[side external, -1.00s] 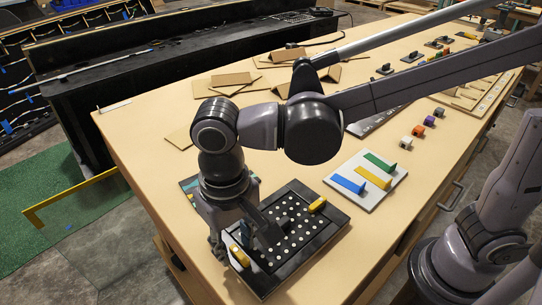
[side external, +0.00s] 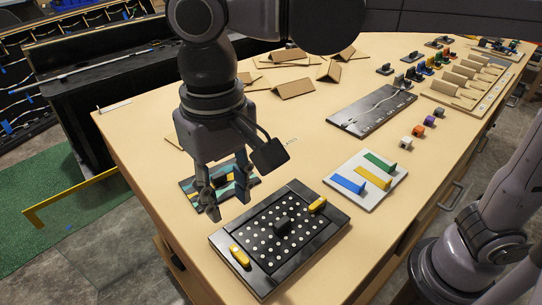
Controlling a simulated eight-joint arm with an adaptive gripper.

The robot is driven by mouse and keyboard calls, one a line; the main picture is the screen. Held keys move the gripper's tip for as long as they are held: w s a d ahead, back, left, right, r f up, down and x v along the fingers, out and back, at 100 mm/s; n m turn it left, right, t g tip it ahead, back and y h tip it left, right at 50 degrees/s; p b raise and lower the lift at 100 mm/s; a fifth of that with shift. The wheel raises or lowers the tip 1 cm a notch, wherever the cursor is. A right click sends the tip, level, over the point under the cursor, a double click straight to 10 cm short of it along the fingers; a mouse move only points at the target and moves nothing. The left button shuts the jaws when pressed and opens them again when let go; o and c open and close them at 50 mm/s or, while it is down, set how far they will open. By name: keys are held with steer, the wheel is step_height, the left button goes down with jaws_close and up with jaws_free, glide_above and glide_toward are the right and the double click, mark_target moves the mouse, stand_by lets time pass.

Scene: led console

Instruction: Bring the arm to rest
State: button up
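The black console (side external: 300,257) lies flat near the front of the table, with rows of white dots on its face. It has a yellow handle (side external: 239,257) at its lower left end and another yellow handle (side external: 317,205) at its upper right end. A small dark block (side external: 282,227) sits in the middle of the dots. My gripper (side external: 226,197) points down to the left of the console, apart from it, in front of a striped board. Its two fingers are spread with nothing visible between them. Its height above the table is hard to tell.
The striped board (side external: 190,187) lies behind my fingers. A white board (side external: 368,202) with blue, yellow and green bars lies right of the console. Small cubes (side external: 418,131), a dark grey board (side external: 372,110) and cardboard pieces (side external: 293,88) lie farther back. The table's front left is clear.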

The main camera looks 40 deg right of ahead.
steer(key=shift+r, duration=0.1)
steer(key=d+f+t, duration=0.2)
steer(key=d+f, duration=0.1)
steer(key=d, duration=0.7)
steer(key=w+d+f+t, duration=0.1)
steer(key=d+f, duration=0.3)
steer(key=d, duration=0.6)
steer(key=d+f+t, duration=0.4)
steer(key=d, duration=0.6)
steer(key=shift+w+f, duration=0.15)
steer(key=shift+w, duration=0.1)
